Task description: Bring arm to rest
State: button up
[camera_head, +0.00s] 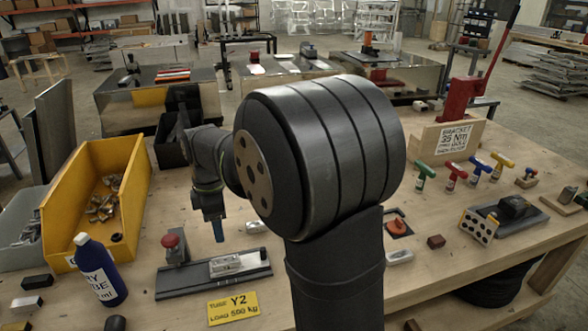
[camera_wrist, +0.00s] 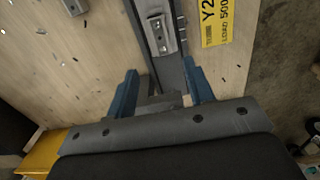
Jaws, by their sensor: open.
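My gripper (camera_head: 218,231) hangs pointing down over the workbench (camera_head: 330,262), on the far side of my arm's large dark joint. In the wrist view its two blue fingers (camera_wrist: 160,85) are apart, with nothing held between them. Below them is a dark grey fixture plate (camera_head: 190,286) with a red-knobbed clamp (camera_head: 172,246) and a silver metal block (camera_head: 232,265). The block also shows in the wrist view (camera_wrist: 160,34), ahead of the fingertips. The gripper looks clear of the plate; its exact height is hard to tell. My arm hides part of the bench centre.
A yellow bin (camera_head: 132,200) of metal parts and a blue bottle (camera_head: 100,270) stand left. A yellow Y2 label (camera_head: 233,307) lies in front of the plate. At right are coloured-handled tools (camera_head: 455,176), a bracket sign box (camera_head: 445,141) and a red press (camera_head: 462,100).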

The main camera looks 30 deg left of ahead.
aim_at(225, 259)
notch_tip(225, 259, down, 11)
jog(key=shift+f, duration=0.1)
jog(key=shift+r, duration=1.9)
jog(key=shift+f, duration=0.1)
